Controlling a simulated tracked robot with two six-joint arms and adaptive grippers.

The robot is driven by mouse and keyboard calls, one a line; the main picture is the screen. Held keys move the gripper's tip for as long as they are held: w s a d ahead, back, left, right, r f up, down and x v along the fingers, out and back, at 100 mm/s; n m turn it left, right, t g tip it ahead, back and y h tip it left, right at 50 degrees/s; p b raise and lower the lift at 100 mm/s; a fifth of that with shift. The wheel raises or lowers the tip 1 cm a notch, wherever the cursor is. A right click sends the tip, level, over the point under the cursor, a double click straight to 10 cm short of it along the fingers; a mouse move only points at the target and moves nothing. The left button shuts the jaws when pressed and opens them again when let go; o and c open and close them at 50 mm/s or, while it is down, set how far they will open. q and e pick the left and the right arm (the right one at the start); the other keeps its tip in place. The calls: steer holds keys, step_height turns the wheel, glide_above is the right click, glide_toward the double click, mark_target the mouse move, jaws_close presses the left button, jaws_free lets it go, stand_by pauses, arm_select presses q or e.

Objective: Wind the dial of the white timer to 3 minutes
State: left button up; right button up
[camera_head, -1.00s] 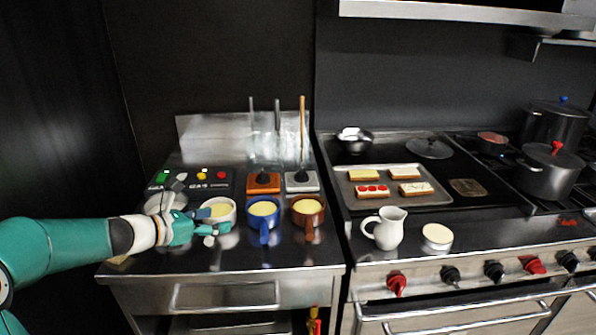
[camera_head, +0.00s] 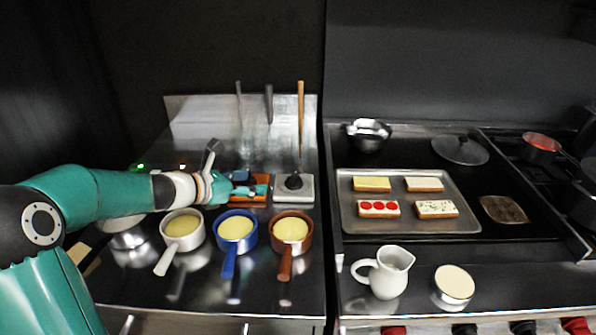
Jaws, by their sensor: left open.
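A pale square block with a black knob-like top (camera_head: 307,189) stands at the back of the left counter and looks like the white timer. Its dial marks are too small to read. My left gripper (camera_head: 262,184) is open, just left of this block and apart from it. It is in front of an orange block (camera_head: 262,198) and hides most of it. My right gripper is not in view.
White (camera_head: 182,224), blue (camera_head: 235,228) and brown (camera_head: 290,230) handled pots stand in a row in front of the gripper. Upright utensil handles rise behind. A tray (camera_head: 350,221), white jug (camera_head: 390,275) and round white dish (camera_head: 454,286) are right.

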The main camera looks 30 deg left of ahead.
mark_target(290, 178)
arm_select(q)
steer(key=p+x, duration=0.2)
steer(key=x, duration=1.4)
steer(key=shift+a, duration=0.15)
steer(key=c, duration=1.1)
steer(key=shift+f, duration=0.1)
steer(key=o, duration=1.1)
steer(key=shift+s+a+r, duration=0.2)
steer(key=shift+s+r, duration=0.15)
steer(key=shift+s, duration=0.1)
steer(key=v, duration=1.1)
steer(key=shift+s+f, duration=0.1)
steer(key=shift+f, duration=0.05)
